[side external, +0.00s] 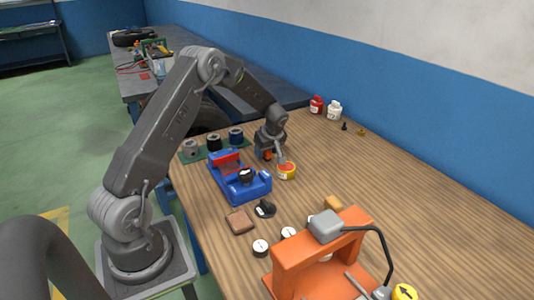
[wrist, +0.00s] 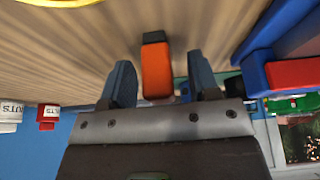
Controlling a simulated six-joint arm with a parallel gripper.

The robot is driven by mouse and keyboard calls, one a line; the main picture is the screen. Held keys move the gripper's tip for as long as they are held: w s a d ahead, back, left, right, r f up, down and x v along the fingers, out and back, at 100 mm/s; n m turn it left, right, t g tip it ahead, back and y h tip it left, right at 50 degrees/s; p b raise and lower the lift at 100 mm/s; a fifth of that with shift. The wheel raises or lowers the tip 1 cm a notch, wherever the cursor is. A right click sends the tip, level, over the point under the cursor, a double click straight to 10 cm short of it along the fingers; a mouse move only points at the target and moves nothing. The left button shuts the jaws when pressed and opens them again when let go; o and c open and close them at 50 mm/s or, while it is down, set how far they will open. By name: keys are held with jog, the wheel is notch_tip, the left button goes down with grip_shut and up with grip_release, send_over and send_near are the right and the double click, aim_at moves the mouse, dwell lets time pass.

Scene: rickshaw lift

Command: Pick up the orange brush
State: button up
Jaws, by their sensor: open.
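The orange brush (wrist: 156,72) stands out in the wrist view as an orange block with a dark end toward the top of the picture. My gripper (wrist: 160,75) is open, with one finger on each side of the brush and visible gaps between. In the side view my gripper (side external: 274,157) is low over the wooden table, and a small orange patch of the brush (side external: 267,155) shows by its fingers. Most of the brush is hidden there by the gripper. I cannot tell whether it touches the table only.
A yellow and red tin (side external: 287,172) sits close beside my gripper. A blue vise (side external: 240,184) stands just in front-left. Cylinders on a green base (side external: 213,150) are behind-left. Red (side external: 316,105) and white (side external: 334,110) bottles stand by the wall. The table's right side is largely clear.

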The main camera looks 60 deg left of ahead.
jog(key=shift+a+f, duration=0.15)
jog(key=shift+f, duration=0.25)
jog(key=c, duration=1)
jog(key=shift+r, duration=0.15)
jog(key=shift+r, duration=0.55)
notch_tip(320, 180, up, 3)
jog(key=shift+f, duration=0.1)
jog(key=s+a+r, duration=0.2)
jog(key=s, duration=0.1)
jog(key=s+a+r, duration=0.1)
jog(key=s+r, duration=0.1)
jog(key=s, duration=0.2)
jog(key=s+a+r, duration=0.2)
jog(key=s+r, duration=0.1)
jog(key=shift+s+a, duration=0.15)
jog(key=shift+a, duration=0.15)
